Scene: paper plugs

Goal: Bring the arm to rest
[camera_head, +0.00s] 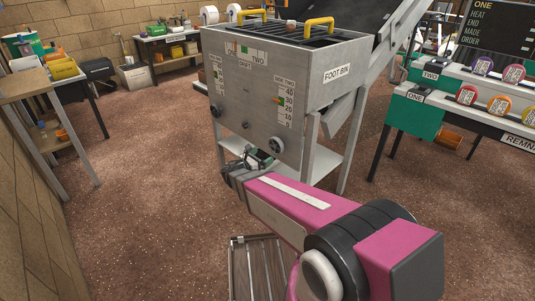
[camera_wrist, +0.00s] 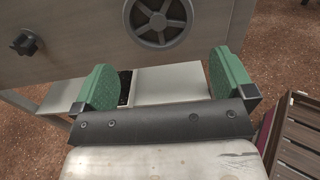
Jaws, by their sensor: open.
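My gripper (camera_wrist: 165,82) shows in the wrist view with its two green-padded fingers spread apart and nothing between them. In the head view my gripper (camera_head: 260,158) is at the end of my pink arm, which reaches forward from the lower right. It is in front of the lower front of the grey metal machine labelled FOOT BIN (camera_head: 262,85). In the wrist view the machine's front panel (camera_wrist: 85,40) fills the top, with a dark handwheel (camera_wrist: 160,18) just beyond the fingers and a black knob (camera_wrist: 26,43) at the left. I cannot tell whether the fingers touch the machine.
A slatted wooden crate (camera_head: 258,262) stands on the floor below my arm; it also shows at the right in the wrist view (camera_wrist: 300,130). A pale shelf (camera_wrist: 165,82) lies under the machine. Workbenches stand left and right. Brown floor (camera_head: 140,190) is clear to the left.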

